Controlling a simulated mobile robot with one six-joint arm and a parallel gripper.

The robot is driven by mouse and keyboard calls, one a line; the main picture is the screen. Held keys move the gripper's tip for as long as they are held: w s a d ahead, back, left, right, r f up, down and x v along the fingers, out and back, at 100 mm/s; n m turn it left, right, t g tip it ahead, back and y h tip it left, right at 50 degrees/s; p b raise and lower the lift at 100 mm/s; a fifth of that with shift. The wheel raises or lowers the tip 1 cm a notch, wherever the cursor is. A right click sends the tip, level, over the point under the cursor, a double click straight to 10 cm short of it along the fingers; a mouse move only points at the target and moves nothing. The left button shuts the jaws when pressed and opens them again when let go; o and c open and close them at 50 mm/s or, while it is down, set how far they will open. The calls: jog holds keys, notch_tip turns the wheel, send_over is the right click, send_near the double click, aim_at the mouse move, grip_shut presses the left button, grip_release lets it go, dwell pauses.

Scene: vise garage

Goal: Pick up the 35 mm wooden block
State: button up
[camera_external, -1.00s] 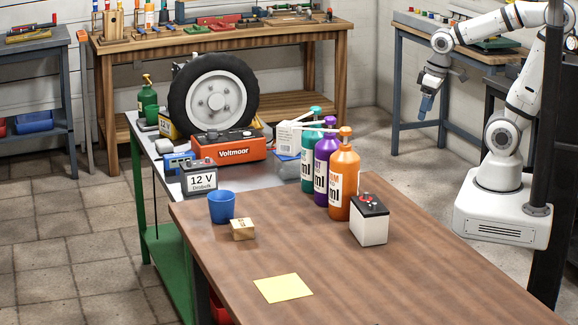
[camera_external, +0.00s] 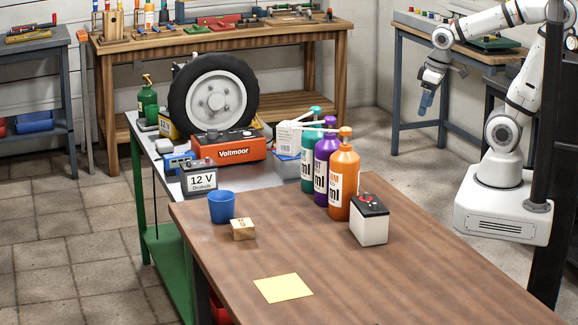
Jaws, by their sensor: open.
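The wooden block (camera_external: 243,229) is a small light-brown cube with dark markings on top. It rests on the brown table (camera_external: 400,270) near its left edge, just in front of and to the right of a blue cup (camera_external: 222,207). My gripper (camera_external: 426,103) hangs from the arm at the upper right, pointing down. It is open and empty, high above and well away from the block, beyond the table's far right side. The block is fully in view with nothing covering it.
A yellow sheet (camera_external: 283,288) lies in front of the block. Orange (camera_external: 343,180), purple (camera_external: 326,165) and teal (camera_external: 311,165) pump bottles and a white battery (camera_external: 369,220) stand right of the block. The table's front right is clear.

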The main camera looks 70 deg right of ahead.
jog(key=shift+c, duration=0.5)
jog(key=w+a+r+n, duration=0.2)
jog(key=w+a+r, duration=0.15)
jog(key=w, duration=0.35)
jog(key=n+t+y+b, duration=0.2)
jog(key=n+y+b, duration=0.2)
jog(key=n+b, duration=0.25)
send_over(242, 223)
jog(key=s+d, duration=0.2)
notch_tip(242, 223, down, 16)
jog(key=shift+n, duration=0.25)
jog(key=x, duration=0.2)
jog(key=p+x, duration=0.1)
jog(key=x, duration=0.4)
jog(key=shift+s+d+f, duration=0.2)
jog(key=shift+s+f, duration=0.1)
jog(key=shift+f, duration=0.05)
